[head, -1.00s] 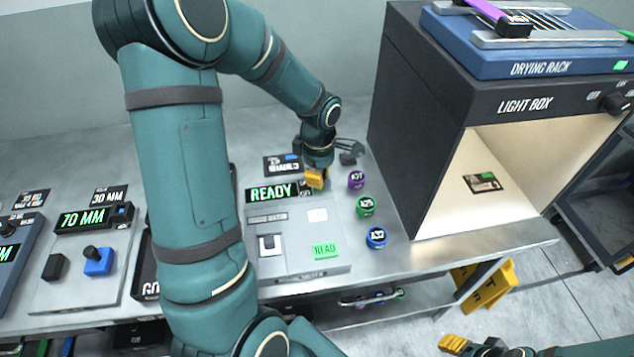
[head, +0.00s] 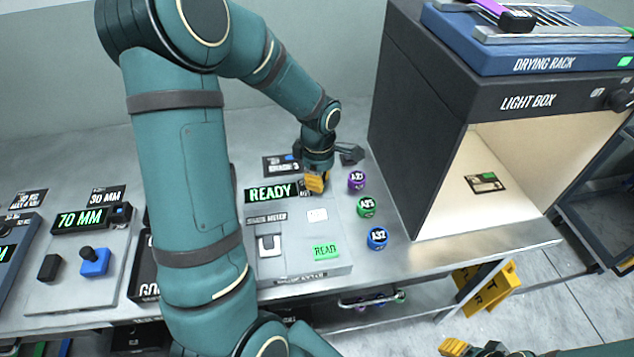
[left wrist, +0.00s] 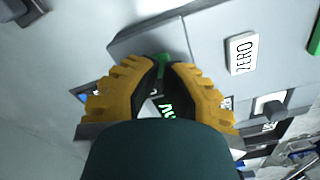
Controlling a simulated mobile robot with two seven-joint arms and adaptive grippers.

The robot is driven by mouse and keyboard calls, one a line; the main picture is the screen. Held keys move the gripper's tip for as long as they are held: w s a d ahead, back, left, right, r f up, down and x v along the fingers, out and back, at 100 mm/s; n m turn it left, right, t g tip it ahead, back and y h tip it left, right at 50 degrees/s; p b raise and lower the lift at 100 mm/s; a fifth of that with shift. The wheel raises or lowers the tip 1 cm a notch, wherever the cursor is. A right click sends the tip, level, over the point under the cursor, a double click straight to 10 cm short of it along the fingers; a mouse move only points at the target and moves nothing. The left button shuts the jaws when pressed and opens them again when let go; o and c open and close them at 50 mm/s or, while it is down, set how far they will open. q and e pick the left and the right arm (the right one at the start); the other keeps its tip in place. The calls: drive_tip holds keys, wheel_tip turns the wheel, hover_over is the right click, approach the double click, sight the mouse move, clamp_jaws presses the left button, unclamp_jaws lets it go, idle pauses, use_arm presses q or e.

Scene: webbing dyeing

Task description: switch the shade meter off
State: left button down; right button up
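The shade meter (head: 290,262) is a grey box on the steel bench, with a lit green READY display (head: 269,193), a green READ button (head: 326,251) and a pale ZERO button (head: 317,215). The ZERO button also shows in the left wrist view (left wrist: 241,54). My left gripper (head: 314,186) points down at the meter's back right corner, beside the display. In the left wrist view its yellow fingers (left wrist: 163,70) are drawn together at the tips, over a small green part; contact is unclear. My right gripper (head: 472,346) is partly cut off at the bottom edge.
Purple (head: 356,180), green (head: 367,207) and blue (head: 377,238) labelled pots stand right of the meter. The light box (head: 420,150) rises beyond them, with the drying rack (head: 545,66) on top. My left arm hides the bench left of the meter.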

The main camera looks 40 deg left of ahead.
use_arm(q)
drive_tip(key=shift+f+b, duration=0.45)
drive_tip(key=shift+f, duration=0.1)
drive_tip(key=shift+r, duration=0.1)
drive_tip(key=shift+r+p, duration=2.3)
drive_tip(key=shift+r, duration=1.15)
